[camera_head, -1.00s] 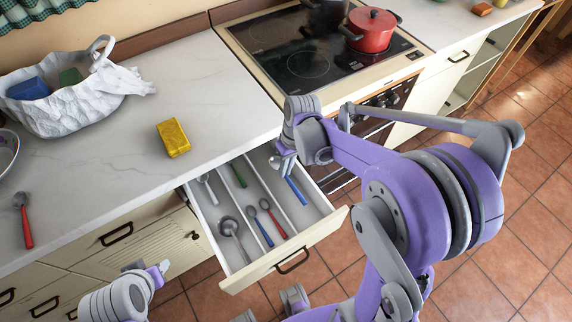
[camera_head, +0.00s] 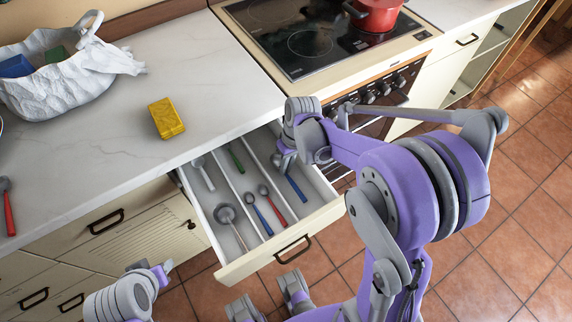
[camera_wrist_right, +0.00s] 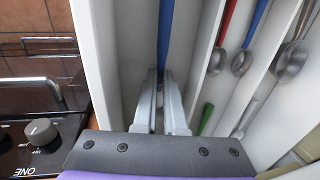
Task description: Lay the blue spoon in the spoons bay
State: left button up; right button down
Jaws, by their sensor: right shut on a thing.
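The open drawer (camera_head: 232,274) has long bays split by dividers. My right gripper (camera_head: 284,161) reaches down into its right bay and is shut on a blue-handled utensil (camera_head: 296,188), taken as the blue spoon. Its handle lies along that bay; its head is hidden by the gripper. In the right wrist view the blue handle (camera_wrist_right: 165,32) runs up from between the fingertips (camera_wrist_right: 160,78). The middle bay holds another blue-handled spoon (camera_head: 258,216), a red spoon (camera_head: 272,206) and a green-handled piece (camera_head: 237,160). My left gripper (camera_head: 160,273) is outside the drawer; its jaws are unclear.
The left bay holds a ladle (camera_head: 229,219) and a pale-handled utensil (camera_head: 203,174). A yellow block (camera_head: 166,117), a white basket (camera_head: 66,88) and a red-handled spoon (camera_head: 8,208) are on the counter. The stove (camera_head: 310,50) with a red pot (camera_head: 376,14) stands behind my right arm.

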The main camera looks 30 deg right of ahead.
jog(key=c, duration=0.6)
grip_release()
jog(key=shift+r, duration=0.1)
jog(key=shift+r+p, duration=1.25)
jog(key=shift+r, duration=0.4)
notch_tip(320, 180, up, 6)
jog(key=p, duration=0.3)
jog(key=shift+f, duration=0.25)
